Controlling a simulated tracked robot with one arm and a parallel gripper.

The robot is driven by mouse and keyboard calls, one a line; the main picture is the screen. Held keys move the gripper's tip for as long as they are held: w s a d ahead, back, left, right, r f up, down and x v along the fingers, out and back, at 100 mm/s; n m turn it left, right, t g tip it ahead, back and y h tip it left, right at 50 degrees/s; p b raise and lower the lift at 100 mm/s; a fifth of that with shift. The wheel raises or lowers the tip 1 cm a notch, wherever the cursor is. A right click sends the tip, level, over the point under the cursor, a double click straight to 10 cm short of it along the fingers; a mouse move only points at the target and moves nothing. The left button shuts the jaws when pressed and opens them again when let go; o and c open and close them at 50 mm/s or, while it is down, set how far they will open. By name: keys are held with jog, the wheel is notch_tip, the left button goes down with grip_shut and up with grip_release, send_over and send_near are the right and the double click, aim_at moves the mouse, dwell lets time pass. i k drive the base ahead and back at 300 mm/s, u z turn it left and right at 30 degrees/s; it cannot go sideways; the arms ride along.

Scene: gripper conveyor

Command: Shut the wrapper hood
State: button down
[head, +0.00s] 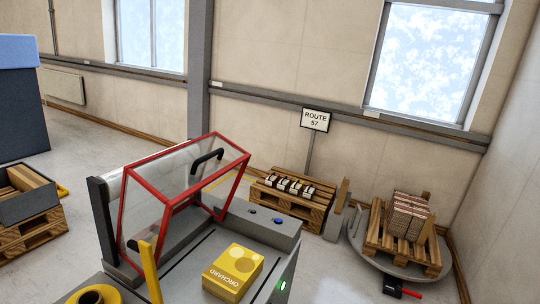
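The wrapper hood (167,159) has a red frame, clear panels and a black handle (207,160) on its upper face. It stands raised and tilted over the grey wrapper machine (262,226), beside a dark upright post at its left. Its front edge is clear of the machine bed. A yellow box (234,272) marked ORCHARD lies on the bed, in front of the hood. My gripper is not in view.
A yellow bar (150,272) stands at the machine's near left, by a yellow roll (92,296). Behind are a loaded pallet (292,200) and a ROUTE 57 sign (315,120). Another pallet sits on a round turntable (362,255) at right. Floor at the far left is partly clear.

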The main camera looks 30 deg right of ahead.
aim_at(169, 213)
jog(key=z, duration=0.7)
jog(key=k, duration=0.85)
jog(key=z, duration=0.65)
jog(key=i, duration=1.8)
jog(key=u, duration=1.3)
jog(key=i, duration=0.75)
jog(key=u, duration=0.6)
